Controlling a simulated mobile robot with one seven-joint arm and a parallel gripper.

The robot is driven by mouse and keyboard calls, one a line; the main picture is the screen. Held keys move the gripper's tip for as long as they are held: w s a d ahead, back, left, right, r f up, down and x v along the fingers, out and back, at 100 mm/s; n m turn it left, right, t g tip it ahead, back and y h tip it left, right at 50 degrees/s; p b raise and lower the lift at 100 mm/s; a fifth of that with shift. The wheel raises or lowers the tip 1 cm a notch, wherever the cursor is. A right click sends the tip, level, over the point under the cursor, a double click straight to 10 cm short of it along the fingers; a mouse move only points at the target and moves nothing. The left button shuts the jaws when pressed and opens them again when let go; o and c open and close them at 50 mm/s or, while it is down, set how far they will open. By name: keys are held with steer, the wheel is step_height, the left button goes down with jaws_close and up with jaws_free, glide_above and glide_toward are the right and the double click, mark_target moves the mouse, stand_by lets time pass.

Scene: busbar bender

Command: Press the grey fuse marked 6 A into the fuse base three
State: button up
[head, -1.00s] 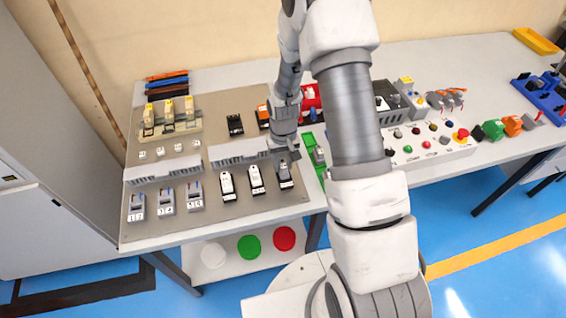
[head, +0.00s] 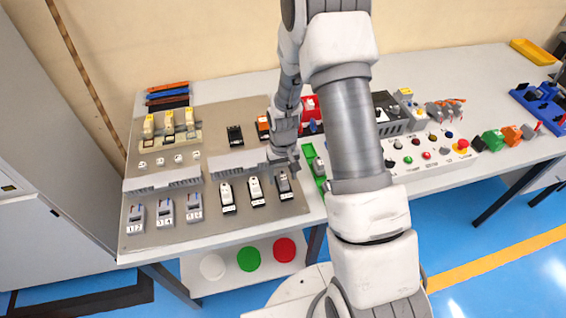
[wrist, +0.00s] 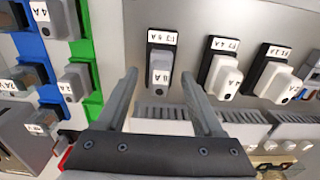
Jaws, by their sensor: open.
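The grey fuse (wrist: 160,74) with a white 6 A label sits in the black fuse base three (wrist: 161,46), whose label shows at its far end in the wrist view. In the head view, base three (head: 285,190) is the rightmost of the three black bases in the front row, with the grey fuse in it. My gripper (wrist: 159,76) is open, one finger on each side of the fuse, with gaps to both. In the head view my gripper (head: 284,163) is just behind and above base three. How deep the fuse sits is not clear.
Two neighbouring bases hold white fuses (wrist: 223,76) and (wrist: 273,83). A grey slotted duct (wrist: 160,112) runs behind the row. A green rail (wrist: 91,52) and a blue rail (wrist: 43,90) with grey fuses stand close on the other side.

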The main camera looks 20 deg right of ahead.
step_height(320, 180, up, 18)
steer(key=f, duration=0.1)
steer(key=s+r+t, duration=0.3)
steer(key=s+r, duration=0.5)
steer(key=r, duration=0.5)
steer(key=s+r+t, duration=0.2)
steer(key=s+r, duration=0.3)
steer(key=s, duration=0.7)
steer(key=shift+s+d+r+t, duration=0.15)
steer(key=shift+s+r+t, duration=0.15)
steer(key=shift+r, duration=0.1)
